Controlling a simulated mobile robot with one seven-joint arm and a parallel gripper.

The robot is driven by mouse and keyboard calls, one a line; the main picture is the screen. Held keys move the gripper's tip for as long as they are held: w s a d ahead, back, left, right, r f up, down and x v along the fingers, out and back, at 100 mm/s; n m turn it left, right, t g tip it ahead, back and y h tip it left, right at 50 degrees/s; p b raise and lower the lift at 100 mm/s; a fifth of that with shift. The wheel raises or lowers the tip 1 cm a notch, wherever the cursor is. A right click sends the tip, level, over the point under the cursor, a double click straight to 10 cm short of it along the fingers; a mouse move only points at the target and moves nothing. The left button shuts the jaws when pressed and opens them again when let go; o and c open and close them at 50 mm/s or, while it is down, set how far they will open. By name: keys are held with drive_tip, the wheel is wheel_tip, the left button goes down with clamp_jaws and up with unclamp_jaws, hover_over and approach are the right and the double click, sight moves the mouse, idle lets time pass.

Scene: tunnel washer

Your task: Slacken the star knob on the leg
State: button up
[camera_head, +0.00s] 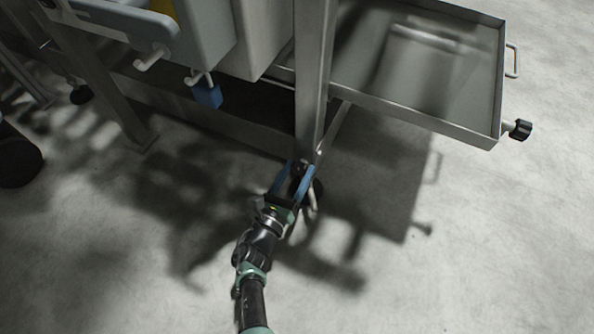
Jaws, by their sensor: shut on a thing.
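The metal leg (314,75) of the machine comes down to the floor near the middle of the head view. My gripper (301,170) is at the foot of this leg, with a blue finger on each side of a dark knob (299,172). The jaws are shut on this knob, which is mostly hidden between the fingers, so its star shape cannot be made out. A dark rounded shape shows just right of the gripper; I cannot tell whether it is part of the knob or the foot.
A shallow metal tray (470,122) juts out at the upper right, with a black knob (520,130) at its corner and a handle (513,60). A blue block (208,95) hangs from a hook at the upper left. Another leg (118,105) stands left. The front floor is clear.

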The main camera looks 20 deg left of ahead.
drive_tip(key=o, duration=1.4)
drive_tip(key=shift+s, duration=0.1)
drive_tip(key=s+p, duration=0.2)
drive_tip(key=s, duration=0.4)
drive_tip(key=s+p, duration=0.3)
drive_tip(key=s, duration=0.3)
drive_tip(key=shift+s+a, duration=0.2)
drive_tip(key=shift+s, duration=0.2)
